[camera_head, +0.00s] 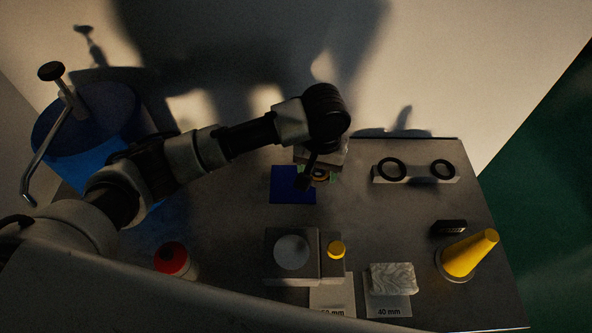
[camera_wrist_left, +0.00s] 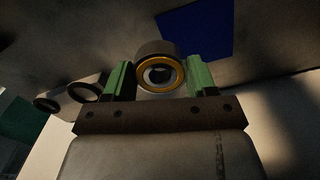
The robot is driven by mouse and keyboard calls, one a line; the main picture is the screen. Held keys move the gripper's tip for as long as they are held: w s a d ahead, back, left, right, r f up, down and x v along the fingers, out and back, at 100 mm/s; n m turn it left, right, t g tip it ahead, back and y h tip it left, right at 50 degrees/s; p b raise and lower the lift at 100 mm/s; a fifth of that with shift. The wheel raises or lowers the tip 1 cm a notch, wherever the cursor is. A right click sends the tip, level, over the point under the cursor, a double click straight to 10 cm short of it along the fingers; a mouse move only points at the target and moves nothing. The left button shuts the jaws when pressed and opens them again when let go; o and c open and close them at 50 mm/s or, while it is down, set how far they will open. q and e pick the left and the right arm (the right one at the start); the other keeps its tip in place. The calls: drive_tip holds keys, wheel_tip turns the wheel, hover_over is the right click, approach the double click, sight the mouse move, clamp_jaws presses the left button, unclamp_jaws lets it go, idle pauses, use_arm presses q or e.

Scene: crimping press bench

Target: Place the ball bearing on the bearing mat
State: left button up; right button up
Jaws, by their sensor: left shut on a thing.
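The ball bearing (camera_wrist_left: 160,73), a dark ring with a gold edge and a light centre, sits between the green fingers of my left gripper (camera_wrist_left: 158,80) in the left wrist view. In the head view the bearing (camera_head: 320,176) is partly hidden by the gripper (camera_head: 317,178), which is shut on it. The flat blue mat (camera_head: 286,192) lies on the table; the bearing is at its right edge in the head view, and I cannot tell its height. The mat also shows in the left wrist view (camera_wrist_left: 198,32), beyond the bearing. My right gripper is not in view.
A rack (camera_head: 416,175) with two black rings stands right of the gripper. A grey block with a round disc (camera_head: 292,252) and a yellow button (camera_head: 336,249) stands in front.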

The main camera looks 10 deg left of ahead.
sight(293, 176)
use_arm(q)
drive_tip(key=a+f, duration=0.1)
drive_tip(key=a, duration=0.1)
drive_tip(key=w+a+f, duration=0.1)
drive_tip(key=a, duration=0.1)
drive_tip(key=shift+w+f, duration=0.2)
drive_tip(key=shift+w+a+f+p, duration=0.4)
drive_tip(key=shift+a+f, duration=0.3)
drive_tip(key=shift+a, duration=0.2)
drive_tip(key=shift+w+a+f, duration=0.1)
drive_tip(key=shift+f, duration=0.05)
wheel_tip(293, 176, down, 3)
drive_tip(key=shift+f, duration=0.4)
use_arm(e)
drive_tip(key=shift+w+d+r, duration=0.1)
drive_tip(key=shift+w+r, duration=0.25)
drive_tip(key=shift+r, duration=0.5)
use_arm(q)
drive_tip(key=shift+f+p, duration=0.1)
drive_tip(key=shift+p, duration=0.2)
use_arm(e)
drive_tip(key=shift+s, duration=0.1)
use_arm(q)
drive_tip(key=o, duration=1.1)
